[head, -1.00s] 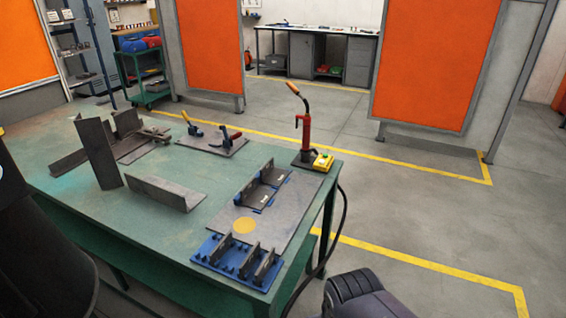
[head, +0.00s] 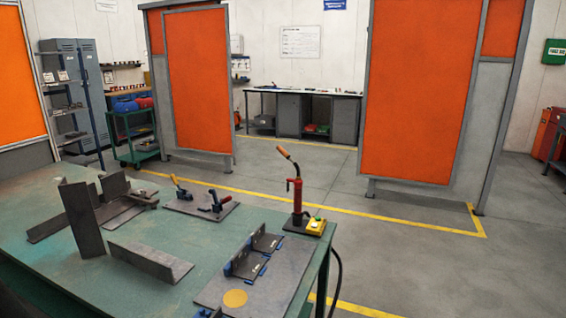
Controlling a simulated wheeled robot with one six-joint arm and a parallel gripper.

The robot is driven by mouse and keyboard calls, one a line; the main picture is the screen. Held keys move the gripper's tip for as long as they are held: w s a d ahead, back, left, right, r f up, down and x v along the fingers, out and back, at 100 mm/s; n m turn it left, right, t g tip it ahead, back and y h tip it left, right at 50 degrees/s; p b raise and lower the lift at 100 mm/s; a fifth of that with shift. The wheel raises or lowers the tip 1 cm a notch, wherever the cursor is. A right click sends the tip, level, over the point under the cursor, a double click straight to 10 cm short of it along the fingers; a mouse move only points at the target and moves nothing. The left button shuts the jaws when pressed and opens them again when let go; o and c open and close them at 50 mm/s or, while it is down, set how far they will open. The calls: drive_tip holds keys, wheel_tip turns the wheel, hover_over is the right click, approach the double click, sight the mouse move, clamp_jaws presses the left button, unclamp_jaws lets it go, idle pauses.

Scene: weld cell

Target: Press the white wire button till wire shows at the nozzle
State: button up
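A welding torch (head: 291,160) with an orange-brown end stands upright in a red holder (head: 297,196) at the far right corner of the green table (head: 60,262). The nozzle is too small to tell whether wire shows. My gripper is not in view.
A plate with two toggle clamps (head: 214,208), an angle piece (head: 150,262) and a flat plate with brackets (head: 236,290) lie on the table. Orange screens (head: 421,90) stand behind. Grey floor (head: 400,265) is clear to the right.

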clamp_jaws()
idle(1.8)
